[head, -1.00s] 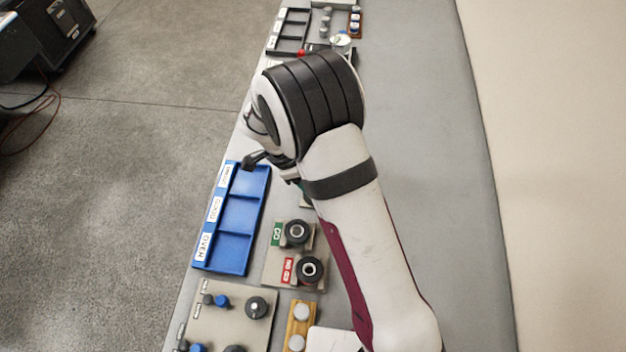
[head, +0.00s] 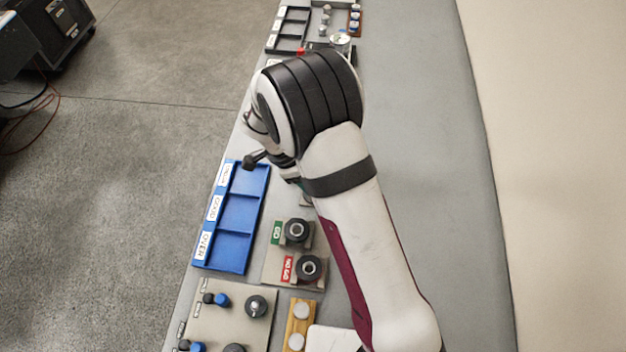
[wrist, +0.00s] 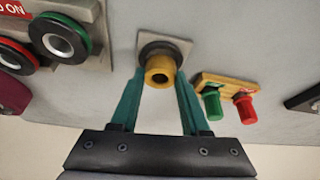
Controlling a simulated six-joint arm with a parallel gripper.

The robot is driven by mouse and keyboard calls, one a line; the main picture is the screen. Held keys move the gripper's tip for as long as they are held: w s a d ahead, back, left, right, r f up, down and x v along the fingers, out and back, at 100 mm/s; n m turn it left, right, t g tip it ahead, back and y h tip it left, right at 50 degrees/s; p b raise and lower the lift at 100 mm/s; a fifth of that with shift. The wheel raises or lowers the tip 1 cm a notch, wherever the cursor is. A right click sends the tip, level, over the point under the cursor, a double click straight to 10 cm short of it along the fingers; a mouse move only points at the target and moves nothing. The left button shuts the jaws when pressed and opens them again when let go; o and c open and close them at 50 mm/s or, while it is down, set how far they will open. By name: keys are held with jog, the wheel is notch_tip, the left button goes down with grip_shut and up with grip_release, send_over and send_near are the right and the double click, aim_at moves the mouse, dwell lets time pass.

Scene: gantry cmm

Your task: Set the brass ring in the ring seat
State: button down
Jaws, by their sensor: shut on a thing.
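The brass ring (wrist: 159,70) shows in the wrist view as a short yellow ring with a dark hole. My gripper (wrist: 160,80) is shut on it, with one teal finger on each side. Directly behind the ring in this view is a dark round seat (wrist: 152,46) on a square grey plate (wrist: 181,46). The ring overlaps the near part of the seat, and I cannot tell whether they touch. In the head view my arm hides the ring, the seat and the fingers.
In the wrist view, a wooden block (wrist: 228,86) with green and red pegs stands right of the seat. In the head view, a blue labelled tray (head: 232,220) lies left of my arm.

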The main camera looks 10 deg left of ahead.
jog(key=shift+f, duration=0.55)
dwell(0.4)
jog(key=shift+c, duration=1.5)
grip_release()
jog(key=c, duration=0.3)
jog(key=shift+o, duration=0.9)
jog(key=shift+r, duration=0.1)
notch_tip(320, 180, up, 7)
jog(key=s+d+r+n+g+y, duration=0.2)
jog(key=s+d+r+n+y, duration=0.3)
jog(key=s+d+r, duration=0.75)
jog(key=s+n+t+y, duration=0.1)
jog(key=s+n, duration=0.5)
jog(key=s, duration=0.4)
jog(key=shift+a+r, duration=0.2)
jog(key=shift+r, duration=0.05)
